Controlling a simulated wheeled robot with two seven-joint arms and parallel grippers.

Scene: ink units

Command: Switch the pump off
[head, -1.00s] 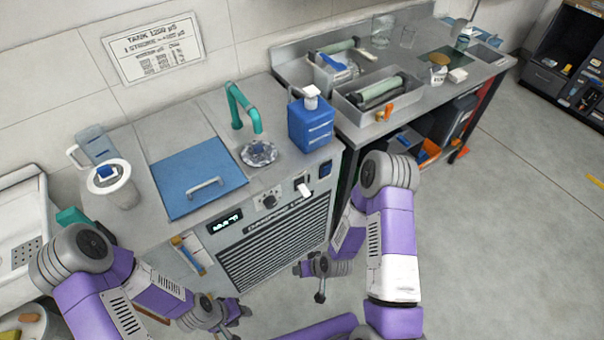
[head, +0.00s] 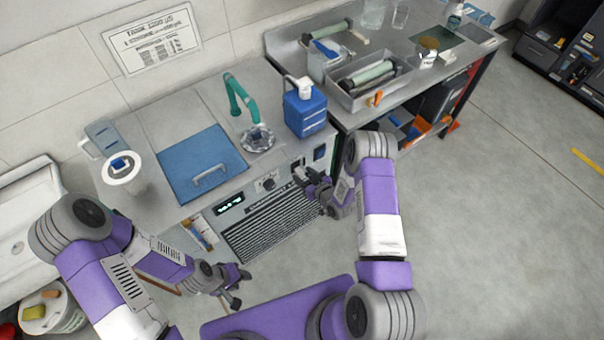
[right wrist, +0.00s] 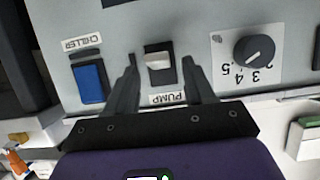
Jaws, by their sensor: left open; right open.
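The pump switch (right wrist: 158,62) is a white rocker in a dark housing, with an upside-down PUMP label below it in the right wrist view. The white part sits at the housing's upper end there, away from the label. My right gripper (right wrist: 164,66) is open, one finger on each side of the switch; I cannot tell if either touches it. In the head view my right gripper (head: 308,180) is at the front panel of the ink unit and largely hides the switch. My left gripper (head: 234,288) is open and empty, low in front of the unit.
A blue CHILLER switch (right wrist: 90,82) and a numbered dial (right wrist: 253,50) flank the pump switch. On the counter above are a blue bottle (head: 305,110), a teal tap (head: 240,95) and a blue lid (head: 200,165). The floor at right is clear.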

